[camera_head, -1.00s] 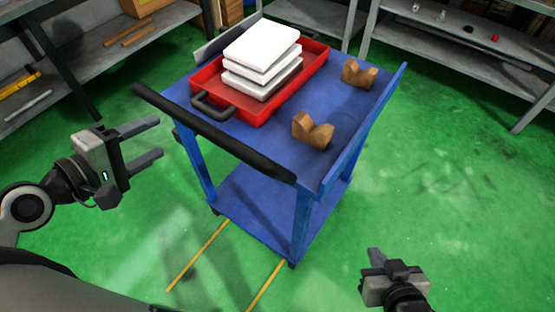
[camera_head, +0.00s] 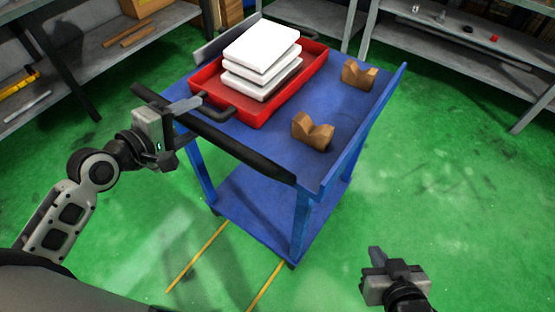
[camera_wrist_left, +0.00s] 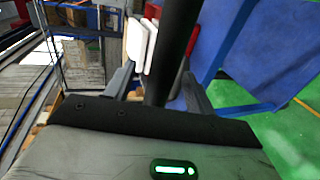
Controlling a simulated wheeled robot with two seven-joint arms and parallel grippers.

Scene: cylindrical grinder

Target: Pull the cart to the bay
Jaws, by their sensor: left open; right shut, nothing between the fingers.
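The blue cart (camera_head: 262,150) stands on the green floor with its black push handle (camera_head: 240,148) toward me. My left gripper (camera_head: 188,118) is open at the left part of the handle. In the left wrist view the black handle bar (camera_wrist_left: 176,45) runs between the two open fingers (camera_wrist_left: 157,88); contact cannot be told. My right gripper (camera_head: 376,262) is shut and empty, low at the right, apart from the cart. The bay is not clearly identifiable; two yellow floor lines (camera_head: 198,256) run beneath the cart's near side.
On the cart top are a red tray (camera_head: 262,113) holding stacked white blocks (camera_head: 262,52) and two brown V-shaped blocks (camera_head: 313,130). Grey shelves (camera_head: 470,50) stand behind and at the left. Green floor is open at the right and in front.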

